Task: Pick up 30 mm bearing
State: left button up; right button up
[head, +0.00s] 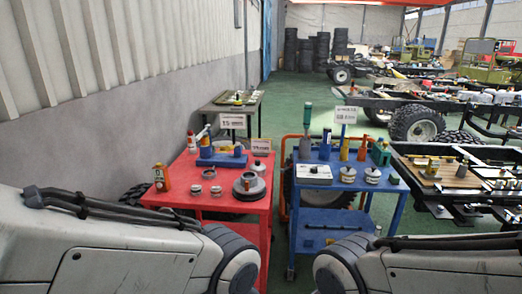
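Several small metallic ring-shaped parts that look like bearings lie on the red cart (180,203). One ring (209,174) is farther back, one ring (196,189) is at the front left, and one ring (216,191) is at the front right. No size marking is readable, so I cannot tell which is the 30 mm bearing. A larger dark round hub-like part (249,187) sits to their right. My arms come in from the lower left and lower right. Neither gripper shows.
A blue cart (330,182) with round metal parts (348,174), bottles and a white box (313,173) stands right of the red cart. An orange-red bottle (161,178) and a blue fixture (221,158) stand on the red cart. A chassis with parts is at right.

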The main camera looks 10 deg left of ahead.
aim_at(196, 189)
jog(key=u, duration=0.75)
jog(key=i, duration=1.45)
jog(key=z, duration=0.25)
